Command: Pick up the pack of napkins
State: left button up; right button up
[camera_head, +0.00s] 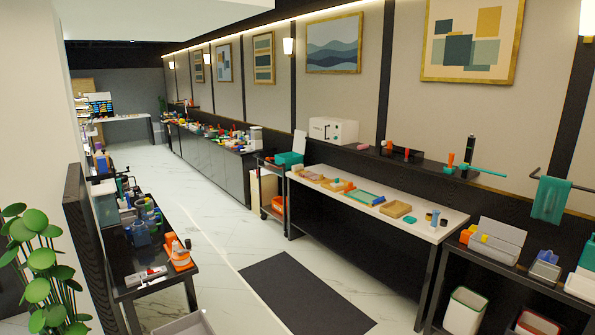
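I cannot pick out a pack of napkins for certain; the small items on the tables are too small to tell apart. A white-topped table (437,229) along the right wall bears several small trays and items, among them a tan tray (396,209) and a teal-rimmed tray (365,197). A dark side table (463,259) at the right bears a white box with orange and yellow pieces (497,240). Neither of my grippers shows in the head view.
A dark table with an orange holder (180,256) stands at the left, beside a leafy plant (42,265). A dark floor mat (300,292) lies in the aisle. The pale tiled floor (215,215) is clear between the rows. A cart (271,190) stands midway along the wall.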

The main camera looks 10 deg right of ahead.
aim_at(296, 169)
jog(key=i+l+z, duration=0.35)
jog(key=i, duration=0.65)
jog(key=i+z, duration=0.3)
jog(key=i, duration=0.75)
jog(key=i+j+u, duration=0.15)
jog(key=i+u, duration=0.15)
jog(key=i, duration=0.3)
jog(key=i+u, duration=0.35)
jog(key=i, duration=0.3)
jog(key=i+l+u, duration=0.1)
jog(key=i+u, duration=0.2)
jog(key=i, duration=0.3)
jog(key=i+l+u, duration=0.35)
jog(key=i, duration=0.25)
jog(key=i+j+u, duration=0.1)
jog(key=i, duration=0.95)
jog(key=i+j+u, duration=0.1)
jog(key=i, duration=1)
jog(key=i+z, duration=0.45)
jog(key=i+j+z, duration=0.1)
jog(key=i+z, duration=0.35)
jog(key=i+j+z, duration=0.25)
jog(key=z, duration=0.2)
jog(key=i+j+z, duration=0.45)
jog(key=k+l, duration=0.05)
